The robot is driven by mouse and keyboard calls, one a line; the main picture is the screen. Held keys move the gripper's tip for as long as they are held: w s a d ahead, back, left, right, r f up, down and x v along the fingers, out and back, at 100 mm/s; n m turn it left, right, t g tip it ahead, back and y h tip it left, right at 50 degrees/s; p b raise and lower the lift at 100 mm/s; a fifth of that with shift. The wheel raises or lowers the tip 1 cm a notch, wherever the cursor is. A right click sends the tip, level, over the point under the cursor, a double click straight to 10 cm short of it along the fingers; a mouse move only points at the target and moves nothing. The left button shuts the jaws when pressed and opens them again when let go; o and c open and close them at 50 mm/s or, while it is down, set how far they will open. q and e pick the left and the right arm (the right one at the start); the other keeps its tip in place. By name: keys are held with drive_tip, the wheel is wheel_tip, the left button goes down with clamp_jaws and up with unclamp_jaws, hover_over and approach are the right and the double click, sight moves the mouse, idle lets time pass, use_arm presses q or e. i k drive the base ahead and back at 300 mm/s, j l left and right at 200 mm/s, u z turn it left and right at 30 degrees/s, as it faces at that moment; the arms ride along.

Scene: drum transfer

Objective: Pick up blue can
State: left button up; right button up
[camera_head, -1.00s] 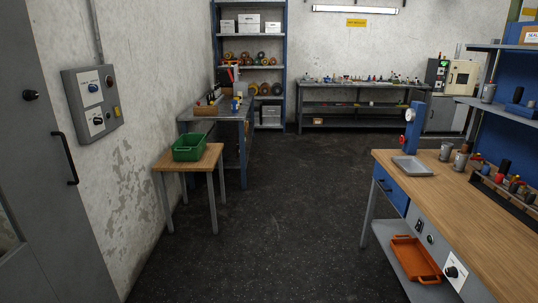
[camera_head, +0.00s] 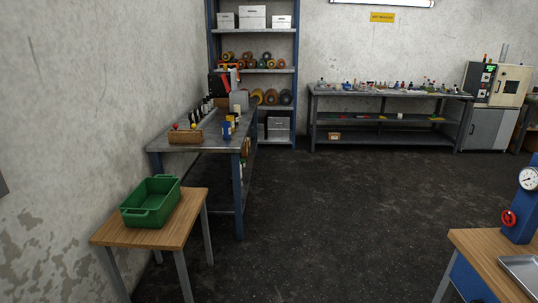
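A small blue object (camera_head: 228,127) with a yellowish part stands near the front right edge of the grey workbench (camera_head: 160,145) along the left wall. It may be the blue can, but it is too small to tell. Neither of my grippers shows in the head view.
A green crate (camera_head: 143,219) sits on a small wooden table (camera_head: 177,236) at the lower left. A wooden-topped bench (camera_head: 480,247) with a blue gauge stand (camera_head: 521,205) and a metal tray (camera_head: 525,272) is at the lower right. The dark floor (camera_head: 330,220) between is clear.

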sight(226, 130)
drive_tip(key=i+u, duration=0.1)
drive_tip(key=i, duration=0.45)
drive_tip(key=i+l+u, duration=0.1)
drive_tip(key=i, duration=0.45)
drive_tip(key=i+l+u, duration=0.1)
drive_tip(key=i, duration=0.45)
